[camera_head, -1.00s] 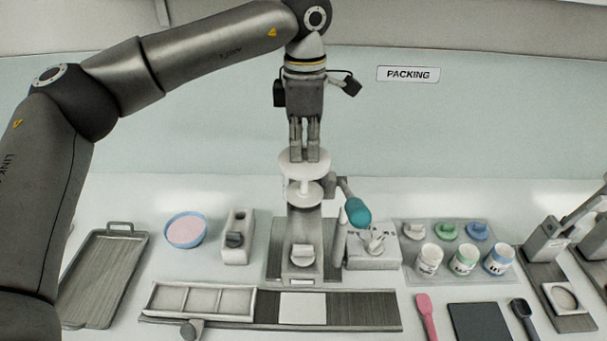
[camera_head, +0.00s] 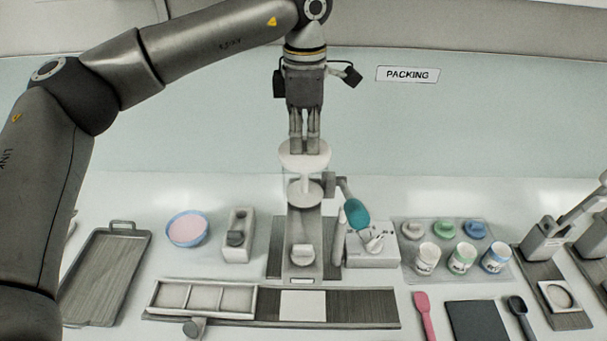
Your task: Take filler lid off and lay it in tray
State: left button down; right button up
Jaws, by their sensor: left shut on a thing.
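My left gripper (camera_head: 304,146) points straight down above the filler and is shut on the white filler lid (camera_head: 304,161). The lid is a round disc, held level above the filler. The filler (camera_head: 305,230) stands at the middle of the bench, with a pale round hopper part below the lid and a teal-handled lever (camera_head: 356,213) at its right. A gap shows between lid and hopper, with a thin pale stem in it. The grey tray (camera_head: 103,277) with a handle lies empty at the left. My right gripper is not in view.
A blue bowl of pink cream (camera_head: 187,229) and a small block with a dark knob (camera_head: 236,237) stand between tray and filler. A divided rack (camera_head: 203,299) is in front.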

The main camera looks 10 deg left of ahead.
aim_at(305, 141)
pick_arm(q)
jog(key=shift+r+p, duration=1.1)
jog(key=shift+r, duration=0.45)
jog(key=shift+f, duration=0.1)
